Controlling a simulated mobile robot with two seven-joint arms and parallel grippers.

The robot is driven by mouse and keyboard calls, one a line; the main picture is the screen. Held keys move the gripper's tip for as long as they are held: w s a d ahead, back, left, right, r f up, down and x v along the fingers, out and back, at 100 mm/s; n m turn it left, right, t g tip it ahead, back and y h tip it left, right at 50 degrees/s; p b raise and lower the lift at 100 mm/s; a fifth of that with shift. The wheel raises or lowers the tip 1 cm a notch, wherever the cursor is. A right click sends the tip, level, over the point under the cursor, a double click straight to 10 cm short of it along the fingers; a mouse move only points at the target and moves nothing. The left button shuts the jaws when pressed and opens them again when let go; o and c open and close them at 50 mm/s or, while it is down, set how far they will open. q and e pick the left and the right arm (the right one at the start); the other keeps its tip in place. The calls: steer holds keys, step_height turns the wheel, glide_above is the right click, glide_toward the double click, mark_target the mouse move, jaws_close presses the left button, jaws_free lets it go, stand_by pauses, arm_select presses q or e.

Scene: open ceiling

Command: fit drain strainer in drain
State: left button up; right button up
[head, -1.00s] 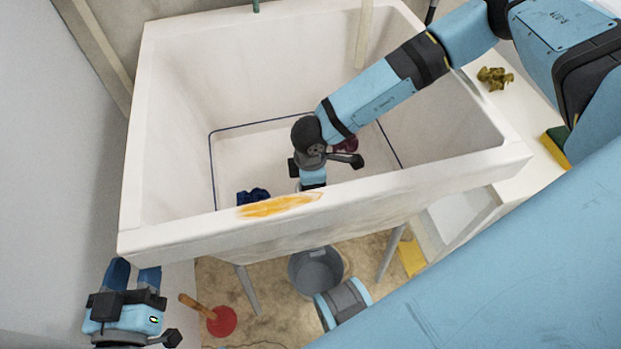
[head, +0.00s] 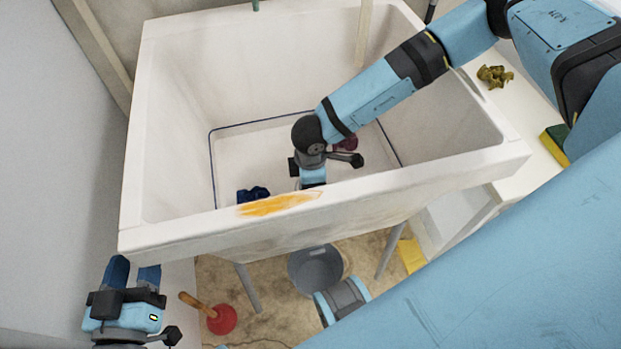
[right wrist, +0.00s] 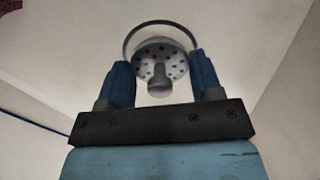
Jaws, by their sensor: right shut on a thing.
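My right gripper (right wrist: 160,82) is inside the white sink, pointing down to its floor. In the head view the sink's front wall hides its fingertips. In the right wrist view its two blue fingers are shut on the metal drain strainer (right wrist: 151,52), a disc with small holes and a knob. A thin dark ring (right wrist: 127,39) shows around the far side of the strainer. I cannot tell whether it is the drain's rim or how the strainer sits against it. My left gripper (head: 133,272) is open and empty, outside the sink at the lower left.
The sink (head: 180,228) has an orange stain on its front rim. A dark blue crumpled thing (head: 252,194) and a dark red thing (head: 346,143) lie inside.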

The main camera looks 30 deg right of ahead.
arm_select(q)
steer(key=shift+f+b, duration=0.3)
steer(key=shift+f, duration=0.05)
arm_select(e)
steer(key=shift+f, duration=0.55)
steer(key=o, duration=1)
arm_select(q)
steer(key=shift+r, duration=0.1)
arm_select(e)
step_height(320, 180, up, 3)
steer(key=shift+f+p, duration=0.1)
steer(key=shift+p, duration=0.45)
arm_select(q)
steer(key=s+a+f+g+y+p, duration=0.2)
steer(key=a+f+g+p, duration=0.1)
steer(key=f, duration=0.3)
steer(key=shift+f, duration=0.2)
arm_select(e)
steer(key=shift+r, duration=5.55)
